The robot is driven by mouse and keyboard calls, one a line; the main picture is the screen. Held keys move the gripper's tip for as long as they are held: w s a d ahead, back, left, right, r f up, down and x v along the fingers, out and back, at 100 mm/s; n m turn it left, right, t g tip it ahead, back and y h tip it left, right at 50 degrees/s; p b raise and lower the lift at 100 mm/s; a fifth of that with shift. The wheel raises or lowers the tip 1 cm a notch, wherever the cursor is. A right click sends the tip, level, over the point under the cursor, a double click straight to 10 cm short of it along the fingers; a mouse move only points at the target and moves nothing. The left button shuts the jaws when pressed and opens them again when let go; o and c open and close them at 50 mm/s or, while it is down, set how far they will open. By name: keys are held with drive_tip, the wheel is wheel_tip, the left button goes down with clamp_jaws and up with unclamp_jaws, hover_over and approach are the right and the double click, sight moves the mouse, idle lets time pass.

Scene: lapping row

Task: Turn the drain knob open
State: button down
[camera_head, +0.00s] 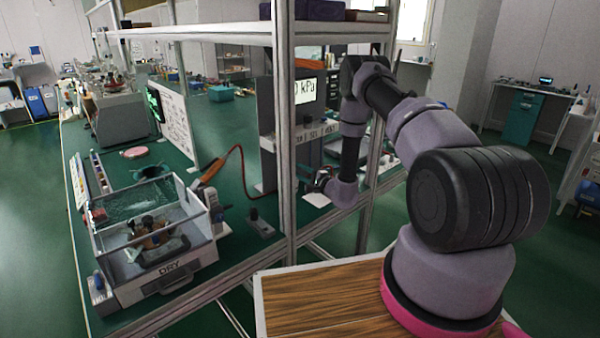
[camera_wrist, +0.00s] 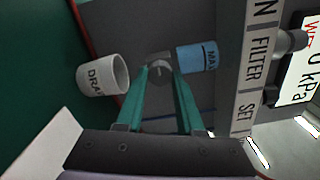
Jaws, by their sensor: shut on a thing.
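A small grey round knob (camera_wrist: 159,66) sits on a dark panel, between my gripper's green fingertips in the wrist view. My gripper (camera_wrist: 161,75) is shut on this knob, one finger on each side. A white cup (camera_wrist: 103,75), its lettering partly visible as "DRA", is to the left of the knob. In the head view my gripper (camera_head: 321,181) is low in front of the panel unit, and the knob is too hidden to make out there.
A grey label strip (camera_wrist: 254,70) reading "FILTER" and "SET" and a display (camera_wrist: 300,75) showing 0 kPa lie right. In the head view, a shelf post (camera_head: 284,130) stands close left of my arm. A clear-walled "DRY" box (camera_head: 170,268) is on the green bench.

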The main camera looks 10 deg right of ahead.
drive_tip(key=shift+n, duration=0.5)
drive_tip(key=c, duration=0.5)
unclamp_jaws()
drive_tip(key=shift+c, duration=0.2)
drive_tip(key=v, duration=1)
drive_tip(key=shift+s+d, duration=0.2)
drive_tip(key=shift+s, duration=0.15)
